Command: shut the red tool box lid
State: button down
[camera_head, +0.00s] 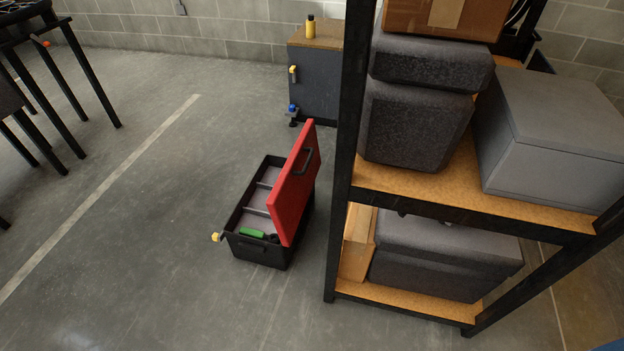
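The tool box (260,253) stands on the concrete floor near the middle of the head view, left of the shelf rack. Its body is black, with light dividers inside and a green item (252,232) in its near compartment. A dark round item lies beside the green one. The red lid (295,185) is open, standing up steeply along the right side of the box, with a dark handle on its face. A yellow piece sits at the box's near left corner. My gripper is not in view.
A shelf rack (344,160) with grey cases and a cardboard box stands close to the right of the lid. A grey cabinet (315,85) with a yellow bottle (311,26) stands behind. Black table legs (92,75) are at left. The floor left of and before the box is clear.

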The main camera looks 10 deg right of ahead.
aim_at(286, 202)
jog(key=u, duration=0.15)
jog(key=i+j+z, duration=0.1)
jog(key=i+j, duration=0.5)
jog(key=i+j+z, duration=0.15)
jog(key=i+j, duration=0.15)
jog(key=j, duration=0.2)
jog(key=i+j, duration=0.3)
jog(key=i+j+z, duration=0.15)
jog(key=j, duration=0.35)
jog(key=i+j, duration=0.35)
jog(key=j+z, duration=0.05)
